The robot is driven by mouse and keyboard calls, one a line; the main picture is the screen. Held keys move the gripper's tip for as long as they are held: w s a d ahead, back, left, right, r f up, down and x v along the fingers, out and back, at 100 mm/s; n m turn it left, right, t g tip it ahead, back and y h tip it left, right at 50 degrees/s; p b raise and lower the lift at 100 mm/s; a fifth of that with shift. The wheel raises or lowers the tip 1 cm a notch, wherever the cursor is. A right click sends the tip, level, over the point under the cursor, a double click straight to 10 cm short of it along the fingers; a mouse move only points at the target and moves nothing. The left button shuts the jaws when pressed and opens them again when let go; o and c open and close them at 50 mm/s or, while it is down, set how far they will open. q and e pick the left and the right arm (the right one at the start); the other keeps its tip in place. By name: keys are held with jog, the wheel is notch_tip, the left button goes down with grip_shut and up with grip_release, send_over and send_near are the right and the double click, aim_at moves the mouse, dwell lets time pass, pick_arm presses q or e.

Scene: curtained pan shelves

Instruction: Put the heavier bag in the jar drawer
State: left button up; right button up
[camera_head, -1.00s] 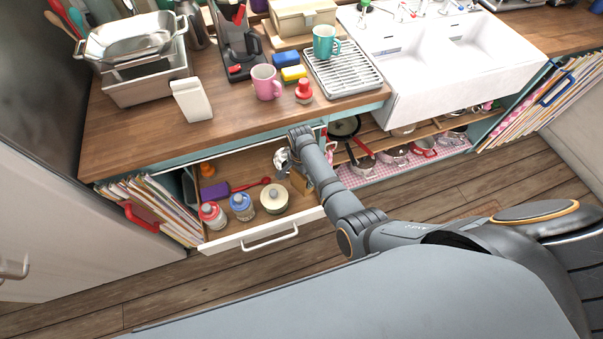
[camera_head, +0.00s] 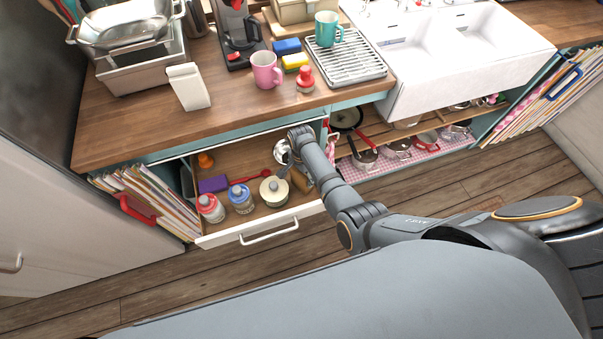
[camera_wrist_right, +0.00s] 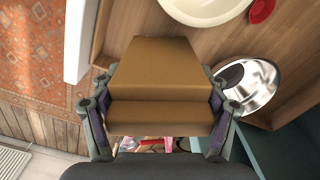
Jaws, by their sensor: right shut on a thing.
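My right gripper (camera_wrist_right: 162,115) is shut on a brown bag (camera_wrist_right: 155,65) in the right wrist view; its fingers press on both sides. In the head view the right gripper (camera_head: 293,165) reaches down into the right end of the open jar drawer (camera_head: 235,238), and the brown bag (camera_head: 300,180) shows partly behind my arm. I cannot tell whether the bag touches the drawer floor. A white bag (camera_head: 188,87) stands upright on the wooden counter. My left gripper is not in view.
The drawer holds a red-lidded jar (camera_head: 210,208), a blue-lidded jar (camera_head: 241,199), a cream pot (camera_head: 274,191), a red spoon (camera_head: 250,176) and a metal bowl (camera_wrist_right: 247,84) close beside the held bag. A pink mug (camera_head: 266,70) stands on the counter. Pans sit on the shelf at right.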

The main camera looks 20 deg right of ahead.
jog(key=shift+r, duration=0.1)
jog(key=shift+f+b, duration=0.5)
jog(key=shift+f, duration=0.3)
jog(key=shift+f, duration=0.25)
jog(key=o, duration=1.5)
jog(key=shift+c, duration=0.2)
jog(key=shift+r, duration=0.1)
notch_tip(320, 180, up, 7)
jog(key=shift+r, duration=0.2)
